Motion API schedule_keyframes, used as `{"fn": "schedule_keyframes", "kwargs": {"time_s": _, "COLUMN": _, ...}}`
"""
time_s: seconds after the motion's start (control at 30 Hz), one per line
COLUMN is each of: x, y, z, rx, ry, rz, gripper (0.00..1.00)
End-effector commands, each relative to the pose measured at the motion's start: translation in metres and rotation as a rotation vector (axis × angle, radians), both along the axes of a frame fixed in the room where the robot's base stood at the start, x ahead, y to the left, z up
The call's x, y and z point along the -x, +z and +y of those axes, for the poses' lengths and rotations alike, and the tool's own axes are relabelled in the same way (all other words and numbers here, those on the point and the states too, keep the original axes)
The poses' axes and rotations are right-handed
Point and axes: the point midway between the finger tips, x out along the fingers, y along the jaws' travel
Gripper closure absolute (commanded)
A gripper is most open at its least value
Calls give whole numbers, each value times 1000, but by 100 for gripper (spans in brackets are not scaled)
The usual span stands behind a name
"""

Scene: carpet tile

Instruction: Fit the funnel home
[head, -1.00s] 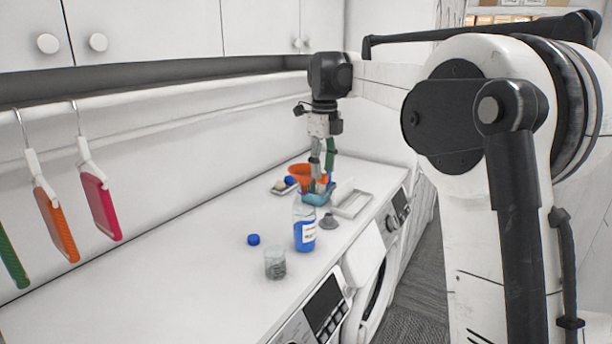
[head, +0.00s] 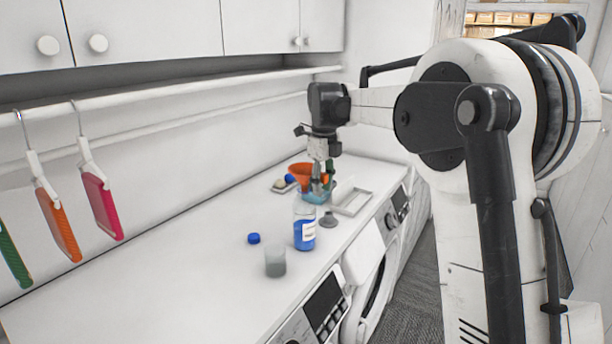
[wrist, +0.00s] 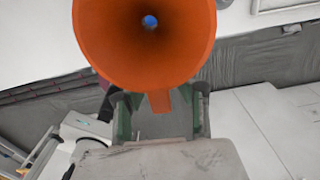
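The orange funnel (head: 300,171) is at the far part of the counter in the head view, partly behind my gripper (head: 322,186). In the wrist view the funnel (wrist: 92,45) fills the top middle, its wide mouth towards the camera, with a small blue spot showing through its hole. Its orange tab sits between the fingertips of my gripper (wrist: 160,104), which look closed on it. A clear bottle (head: 304,232) with blue contents and a white label stands upright nearer on the counter. Its mouth is hard to make out. The funnel's spout is hidden.
A blue cap (head: 253,238) and a clear beaker (head: 275,262) stand near the bottle. A grey stopper-like piece (head: 328,220) is to its right. A teal container (head: 320,198), a white tray (head: 354,205) and a small tray (head: 279,189) lie farther back. The near-left counter is clear.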

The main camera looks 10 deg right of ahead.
Motion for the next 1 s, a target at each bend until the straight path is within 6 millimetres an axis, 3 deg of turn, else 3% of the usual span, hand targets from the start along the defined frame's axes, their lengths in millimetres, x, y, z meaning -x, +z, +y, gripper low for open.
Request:
{"fn": "schedule_keyframes", "kwargs": {"time_s": 0.03, "x": 0, "y": 0, "z": 0, "rx": 0, "ry": 0, "rz": 0, "gripper": 82}}
{"fn": "schedule_keyframes", "kwargs": {"time_s": 0.2, "x": 0, "y": 0, "z": 0, "rx": 0, "ry": 0, "rz": 0, "gripper": 100}}
{"fn": "schedule_keyframes", "kwargs": {"time_s": 0.73, "x": 0, "y": 2, "z": 0, "rx": 0, "ry": 0, "rz": 0, "gripper": 100}}
{"fn": "schedule_keyframes", "kwargs": {"time_s": 1.0, "x": 0, "y": 22, "z": 0, "rx": 0, "ry": 0, "rz": 0, "gripper": 100}}
